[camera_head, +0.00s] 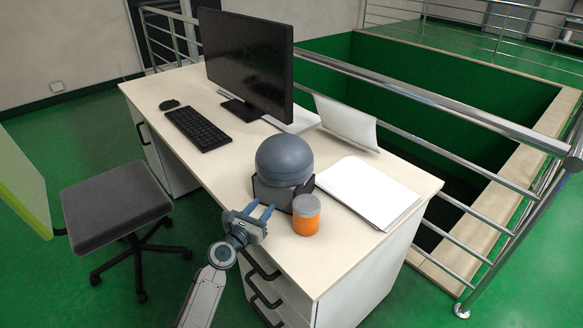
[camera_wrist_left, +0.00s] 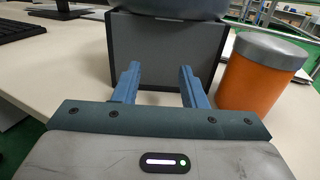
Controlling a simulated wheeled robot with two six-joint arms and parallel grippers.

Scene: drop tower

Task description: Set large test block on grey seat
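A blue-grey dome (camera_head: 284,158) sits on a dark grey box (camera_head: 268,192) near the desk's front edge. Whether these are the large test block, I cannot tell. In the left wrist view the dark box (camera_wrist_left: 165,50) stands just beyond my fingers, with the dome's underside (camera_wrist_left: 180,7) above. An orange cylinder with a grey top (camera_head: 306,217) stands right of the box and also shows in the left wrist view (camera_wrist_left: 262,78). My left gripper (camera_head: 262,210) is open and empty, facing the box. The grey seat (camera_head: 115,205) is a stool left of the desk. My right gripper is not in view.
A green-edged panel (camera_head: 22,185) stands at far left. Green floor lies between stool and desk.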

